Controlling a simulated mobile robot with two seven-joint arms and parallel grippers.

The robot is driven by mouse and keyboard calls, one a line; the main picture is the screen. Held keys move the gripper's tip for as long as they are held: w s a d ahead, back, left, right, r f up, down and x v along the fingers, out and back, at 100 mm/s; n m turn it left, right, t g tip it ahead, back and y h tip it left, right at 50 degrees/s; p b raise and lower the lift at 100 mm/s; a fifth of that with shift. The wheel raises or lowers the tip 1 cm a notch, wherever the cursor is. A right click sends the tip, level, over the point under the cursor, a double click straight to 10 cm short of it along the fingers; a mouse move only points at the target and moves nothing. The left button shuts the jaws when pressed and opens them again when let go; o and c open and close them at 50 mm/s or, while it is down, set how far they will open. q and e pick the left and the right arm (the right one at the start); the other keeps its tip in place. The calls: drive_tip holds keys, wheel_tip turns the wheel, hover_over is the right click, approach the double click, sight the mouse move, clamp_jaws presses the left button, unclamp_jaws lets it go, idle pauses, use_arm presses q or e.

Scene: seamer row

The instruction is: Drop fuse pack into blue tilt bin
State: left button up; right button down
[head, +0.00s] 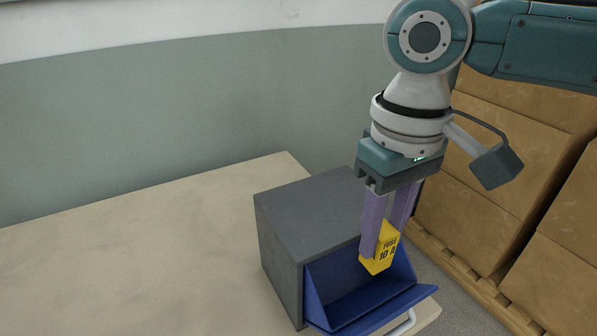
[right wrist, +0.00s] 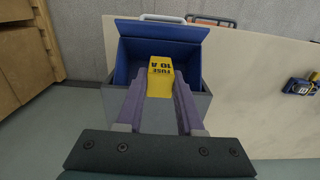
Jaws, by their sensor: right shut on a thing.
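The yellow fuse pack (head: 381,250), marked "FUSE 10 A", is held between the purple fingers of my right gripper (head: 384,232). It also shows in the right wrist view (right wrist: 160,76), between the fingertips (right wrist: 160,96). The blue tilt bin (head: 340,305) is tipped open at the front of a grey cabinet (head: 318,212). The fuse pack hangs over the bin's opening. In the right wrist view the blue bin (right wrist: 130,50) lies behind and around the pack. Whether the pack touches the bin is hard to tell. My left gripper is not in view.
The cabinet stands on a beige table (head: 130,260) with wide clear room on its left. Stacked brown boxes (head: 510,150) stand on a pallet to the right. A blue and yellow object (right wrist: 302,86) lies on the table in the right wrist view.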

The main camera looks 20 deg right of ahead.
drive_tip(key=shift+c, duration=2.3)
unclamp_jaws()
drive_tip(key=shift+r, duration=0.1)
wheel_tip(320, 180, up, 10)
drive_tip(key=shift+f, duration=0.1)
